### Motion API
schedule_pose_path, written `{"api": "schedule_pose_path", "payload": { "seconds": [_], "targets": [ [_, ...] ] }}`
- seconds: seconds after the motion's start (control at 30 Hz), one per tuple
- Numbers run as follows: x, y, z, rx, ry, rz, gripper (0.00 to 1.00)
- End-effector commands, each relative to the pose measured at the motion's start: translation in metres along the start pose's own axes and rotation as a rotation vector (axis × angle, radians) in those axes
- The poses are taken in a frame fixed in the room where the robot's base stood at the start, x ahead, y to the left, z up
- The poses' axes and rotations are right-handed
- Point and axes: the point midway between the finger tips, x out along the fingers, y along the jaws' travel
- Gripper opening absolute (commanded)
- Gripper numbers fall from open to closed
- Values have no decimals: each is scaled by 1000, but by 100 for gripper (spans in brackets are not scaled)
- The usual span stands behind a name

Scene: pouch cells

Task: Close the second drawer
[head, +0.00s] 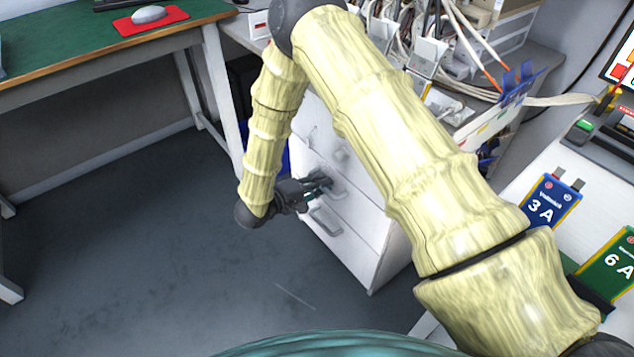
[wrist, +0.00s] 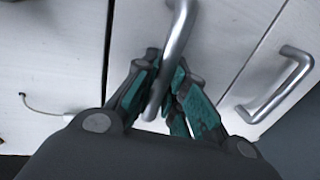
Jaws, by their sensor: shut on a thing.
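The white drawer cabinet (head: 365,245) stands under the bench in the middle of the head view. My gripper (head: 322,185) is at its front, at the drawer above the lowest visible handle. In the wrist view, my gripper (wrist: 168,95) has its teal-padded fingers on either side of a metal bar handle (wrist: 178,40) and is shut on it. The drawer front (wrist: 215,40) behind that handle looks about level with its neighbours; I cannot tell whether a small gap is left. Another handle (wrist: 275,88) on the neighbouring drawer shows at the right, and in the head view (head: 326,221).
A green-topped desk (head: 85,40) with a red mouse mat (head: 150,22) stands at the upper left. The bench above the cabinet holds cables and equipment. The grey floor (head: 150,260) left of the cabinet is clear.

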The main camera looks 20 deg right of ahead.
Motion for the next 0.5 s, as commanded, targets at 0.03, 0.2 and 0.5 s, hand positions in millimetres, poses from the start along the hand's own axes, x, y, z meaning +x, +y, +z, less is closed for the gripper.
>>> {"api": "schedule_pose_path", "payload": {
  "seconds": [0.03,0.2,0.5],
  "targets": [
    [3,2,-2,3,0,5,0],
    [4,3,-1,5,-2,7,18],
    [3,2,-1,3,-1,5,35]
  ]
}}
